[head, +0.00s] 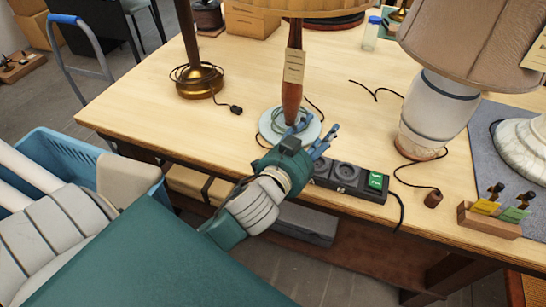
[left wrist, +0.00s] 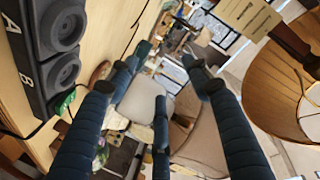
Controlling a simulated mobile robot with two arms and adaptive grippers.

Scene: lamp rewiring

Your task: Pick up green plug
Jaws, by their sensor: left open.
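No separate plug that is plainly green shows. A small dark item with a green tag (head: 513,214) stands in a wooden block (head: 489,222) at the right front; I cannot tell if it is a plug. A brown plug (head: 433,199) on a cord lies on the table right of the power strip. A black plug (head: 236,109) lies by the brass lamp. My left gripper (head: 311,133) is open and empty, above the table beside the power strip, far left of the wooden block. Its spread fingers also show in the left wrist view (left wrist: 158,76). My right gripper is out of view.
The black power strip (head: 344,174) with a green switch (head: 376,181) lies along the front edge; it also fills the wrist view's left (left wrist: 55,65). A red-brown lamp (head: 292,72) stands behind my gripper, a white-based lamp (head: 436,115) to the right. Cords lie between.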

